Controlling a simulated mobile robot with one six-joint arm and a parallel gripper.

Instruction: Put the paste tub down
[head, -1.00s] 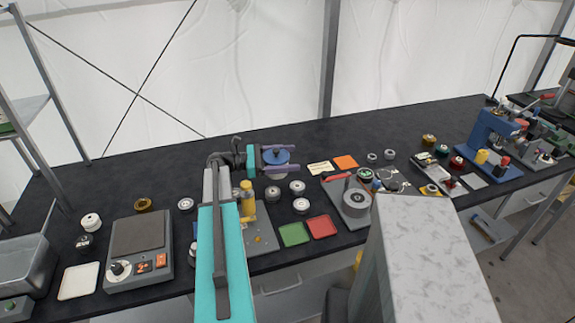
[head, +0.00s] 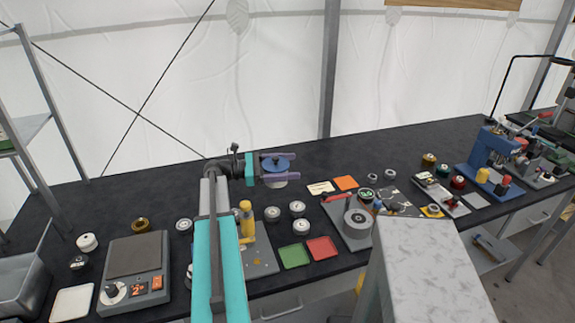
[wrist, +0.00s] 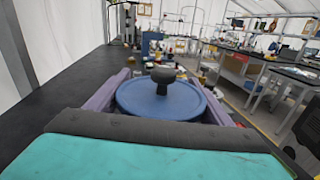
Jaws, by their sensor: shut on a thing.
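The paste tub (head: 276,181) is a pale round tub with a blue lid (head: 275,163), upright, over the back part of the black bench. My gripper (head: 287,168) is shut on it, one purple finger on each side. In the wrist view the blue lid (wrist: 160,101) with its dark knob (wrist: 164,74) fills the space between the fingers. The lid hides the tub's body there. I cannot tell whether the tub's base touches the bench.
Several small tins stand in front of the tub, one of them here (head: 297,208). A scale (head: 136,268) stands at the left. The black bench top (head: 330,155) behind the tub is clear.

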